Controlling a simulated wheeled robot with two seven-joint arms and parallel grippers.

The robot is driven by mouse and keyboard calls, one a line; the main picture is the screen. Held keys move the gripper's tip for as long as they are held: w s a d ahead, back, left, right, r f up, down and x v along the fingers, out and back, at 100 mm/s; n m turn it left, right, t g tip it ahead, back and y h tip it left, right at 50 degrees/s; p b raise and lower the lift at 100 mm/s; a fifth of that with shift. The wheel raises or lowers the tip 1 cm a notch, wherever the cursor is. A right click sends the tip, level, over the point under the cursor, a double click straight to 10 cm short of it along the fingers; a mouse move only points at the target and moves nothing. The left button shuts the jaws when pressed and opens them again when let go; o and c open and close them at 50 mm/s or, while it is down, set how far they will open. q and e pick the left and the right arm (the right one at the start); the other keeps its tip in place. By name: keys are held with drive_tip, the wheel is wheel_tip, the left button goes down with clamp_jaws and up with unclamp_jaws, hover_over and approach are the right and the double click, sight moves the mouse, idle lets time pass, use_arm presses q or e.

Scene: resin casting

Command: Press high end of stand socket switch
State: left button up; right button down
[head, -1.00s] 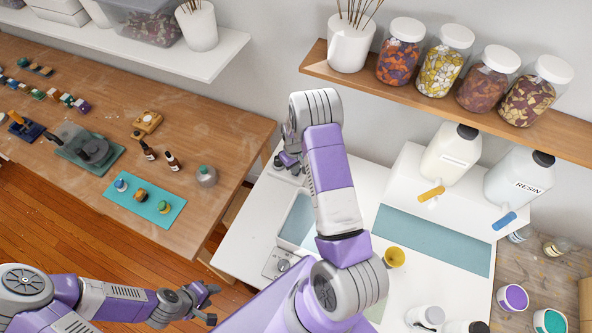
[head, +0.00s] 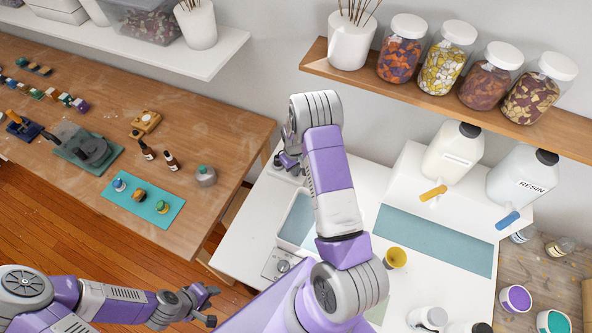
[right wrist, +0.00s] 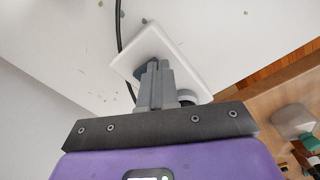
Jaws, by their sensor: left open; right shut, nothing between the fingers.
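The stand socket (right wrist: 178,52) is a white square plate in the right wrist view, on a pale surface. A dark blue-grey part, perhaps its switch, shows partly at the fingertips; the fingers hide the rest, so I cannot tell which end is high or whether they touch it. My right gripper (right wrist: 155,68) is shut and empty, its fingertips over the plate. In the head view my right gripper (head: 288,161) is at the back left of the white bench, partly hidden by my arm. My left gripper (head: 207,305) is open and empty at the lower left, over the floor.
A black cable (right wrist: 119,30) runs beside the plate. A wooden table (head: 100,110) with small items stands at the left. A wooden shelf (head: 400,88) with jars and resin bottles (head: 522,178) are at the right. A yellow cup (head: 395,258) stands near my right arm.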

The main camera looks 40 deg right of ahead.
drive_tip(key=shift+f, duration=0.25)
drive_tip(key=shift+r, duration=0.1)
drive_tip(key=shift+r+p, duration=1.8)
drive_tip(key=shift+r, duration=1.65)
